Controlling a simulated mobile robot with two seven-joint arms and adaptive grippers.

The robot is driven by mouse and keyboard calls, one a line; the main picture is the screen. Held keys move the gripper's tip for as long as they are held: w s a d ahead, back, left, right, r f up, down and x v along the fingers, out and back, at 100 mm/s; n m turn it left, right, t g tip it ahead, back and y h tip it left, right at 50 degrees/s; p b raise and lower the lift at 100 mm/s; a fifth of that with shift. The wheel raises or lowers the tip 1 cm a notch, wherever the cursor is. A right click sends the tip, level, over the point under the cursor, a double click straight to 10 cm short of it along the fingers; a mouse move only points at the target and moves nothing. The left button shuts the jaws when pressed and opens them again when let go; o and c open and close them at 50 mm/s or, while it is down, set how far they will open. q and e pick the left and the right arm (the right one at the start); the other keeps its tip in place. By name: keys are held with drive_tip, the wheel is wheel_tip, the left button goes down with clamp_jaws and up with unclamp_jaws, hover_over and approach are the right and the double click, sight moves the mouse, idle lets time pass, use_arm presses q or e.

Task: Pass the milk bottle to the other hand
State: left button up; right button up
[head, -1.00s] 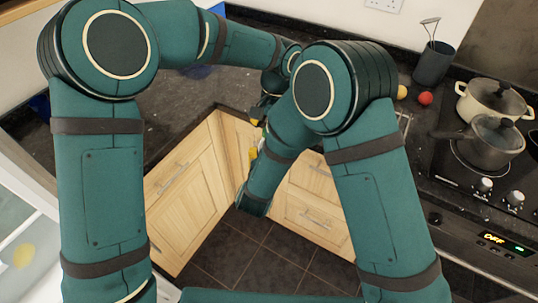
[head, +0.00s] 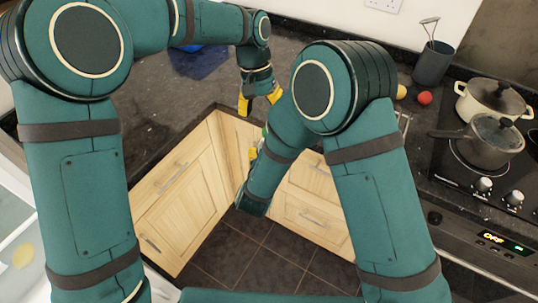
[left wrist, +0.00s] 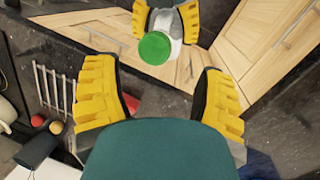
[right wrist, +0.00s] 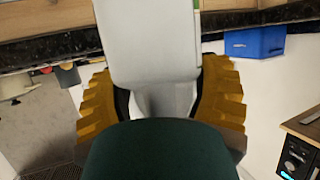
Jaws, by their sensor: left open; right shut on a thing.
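The milk bottle is white with a green cap. In the left wrist view its cap (left wrist: 155,47) faces my left gripper, and in the right wrist view the white bottle (right wrist: 150,50) fills the space between the fingers. My right gripper (right wrist: 160,105) is shut on the bottle. In the head view the right gripper is mostly hidden behind my own arm, with only a bit of yellow finger showing. My left gripper (head: 260,103) is open and empty, with its fingers pointing down. In the left wrist view its fingers (left wrist: 160,100) are spread, apart from the bottle.
Dark granite worktop (head: 170,110) runs around the corner above wooden cupboards (head: 185,200). At the right are a red ball (head: 425,98), a yellow ball (head: 401,92), a utensil pot (head: 433,64) and pans (head: 483,145) on the hob. A blue box (right wrist: 255,42) stands on the worktop.

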use_arm(q)
drive_tip(key=s+a+f+n+t+h, duration=0.2)
drive_tip(key=a+f+n+h, duration=0.1)
drive_tip(key=a+f+n, duration=0.9)
drive_tip(key=s+d+f+m+t, duration=0.1)
drive_tip(key=s+d+f+m, duration=0.2)
drive_tip(key=s+f, duration=0.5)
drive_tip(key=s+d+f+m, duration=0.3)
drive_tip(key=s+f+m, duration=0.1)
drive_tip(key=s+f, duration=0.4)
drive_tip(key=shift+s+f+m+t+y, duration=0.25)
drive_tip(key=shift+f+m+t+y, duration=0.05)
drive_tip(key=shift+f+t, duration=0.15)
drive_tip(key=shift+c, duration=0.2)
